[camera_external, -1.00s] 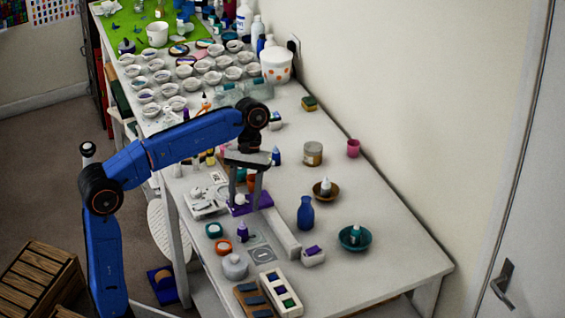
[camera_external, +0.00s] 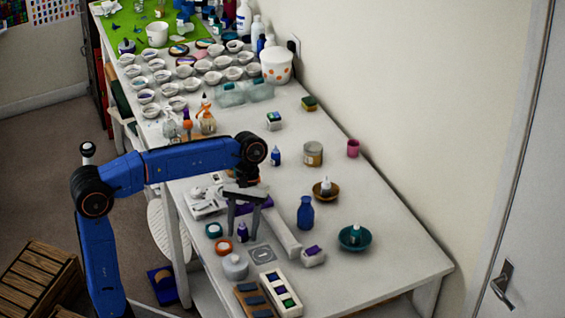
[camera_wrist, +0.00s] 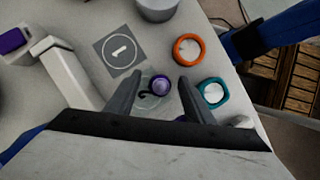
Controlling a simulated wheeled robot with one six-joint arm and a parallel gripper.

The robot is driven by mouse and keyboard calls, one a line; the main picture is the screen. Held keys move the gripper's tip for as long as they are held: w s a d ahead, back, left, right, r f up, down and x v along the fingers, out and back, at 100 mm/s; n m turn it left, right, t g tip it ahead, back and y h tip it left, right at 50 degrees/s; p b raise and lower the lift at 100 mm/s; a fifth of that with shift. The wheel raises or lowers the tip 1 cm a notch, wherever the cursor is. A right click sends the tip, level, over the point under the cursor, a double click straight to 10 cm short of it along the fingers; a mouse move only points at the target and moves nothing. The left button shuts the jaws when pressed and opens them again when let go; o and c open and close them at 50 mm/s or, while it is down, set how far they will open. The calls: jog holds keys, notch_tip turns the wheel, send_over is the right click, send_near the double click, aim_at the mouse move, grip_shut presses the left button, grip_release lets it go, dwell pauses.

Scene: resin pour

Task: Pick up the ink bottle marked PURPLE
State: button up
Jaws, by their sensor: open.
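A small ink bottle with a purple top (camera_external: 243,231) stands upright on the white table. It also shows in the wrist view (camera_wrist: 160,86), from above, in the space between my two fingers. Its label cannot be read. My gripper (camera_external: 241,238) is open and empty, pointing down, with one finger on each side of the bottle as seen from the wrist (camera_wrist: 160,77). I see gaps between the bottle and both fingers. The exact height of the fingertips beside it is hard to tell.
An orange-rimmed jar (camera_wrist: 187,49) and a teal-rimmed jar (camera_wrist: 212,92) stand close to the right finger in the wrist view. A pale block (camera_wrist: 66,75) lies left. A square plate with a round mark (camera_wrist: 121,52) lies ahead. A blue bottle (camera_external: 305,213) stands farther right.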

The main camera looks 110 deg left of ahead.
jog(key=shift+f, duration=0.15)
jog(key=c, duration=1.1)
jog(key=shift+c, duration=0.2)
